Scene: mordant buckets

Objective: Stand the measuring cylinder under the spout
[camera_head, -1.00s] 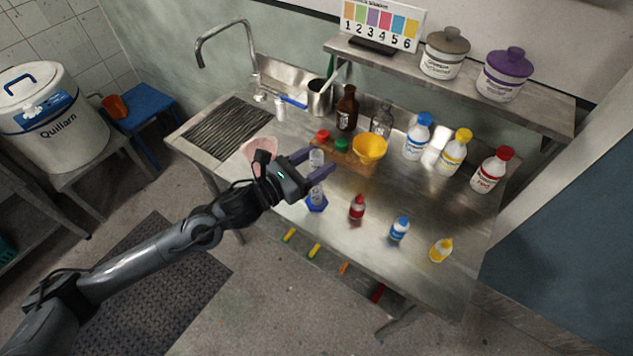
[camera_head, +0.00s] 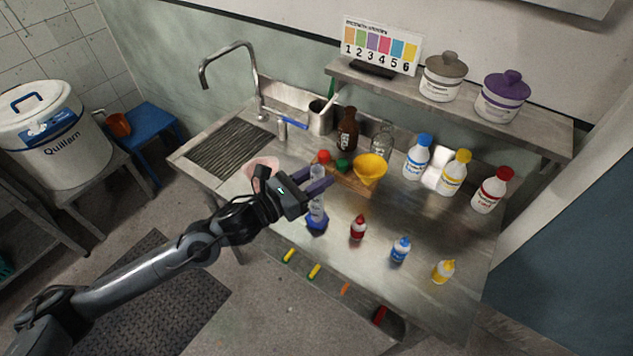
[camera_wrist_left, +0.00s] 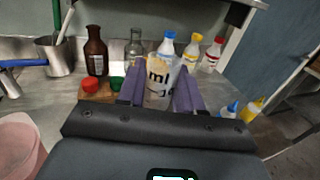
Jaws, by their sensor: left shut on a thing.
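The measuring cylinder (camera_head: 317,208) is clear with a blue base (camera_head: 317,223) and stands upright near the worktop's front edge. My left gripper (camera_head: 320,181) is shut around its upper part. In the left wrist view the cylinder (camera_wrist_left: 160,83), marked "ml", sits between the purple fingers of my left gripper (camera_wrist_left: 160,92). Its base is hidden there. The curved metal tap spout (camera_head: 228,48) is at the back left, over the ribbed drainer (camera_head: 230,146), apart from the cylinder. My right gripper is not in view.
A pink basin (camera_head: 260,166) is beside my left wrist. A yellow bowl (camera_head: 369,169) and a wooden board (camera_head: 350,187) lie just behind the cylinder. Small red (camera_head: 358,228), blue (camera_head: 400,249) and yellow (camera_head: 443,270) bottles stand to the right. A metal pot (camera_head: 319,118) stands behind.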

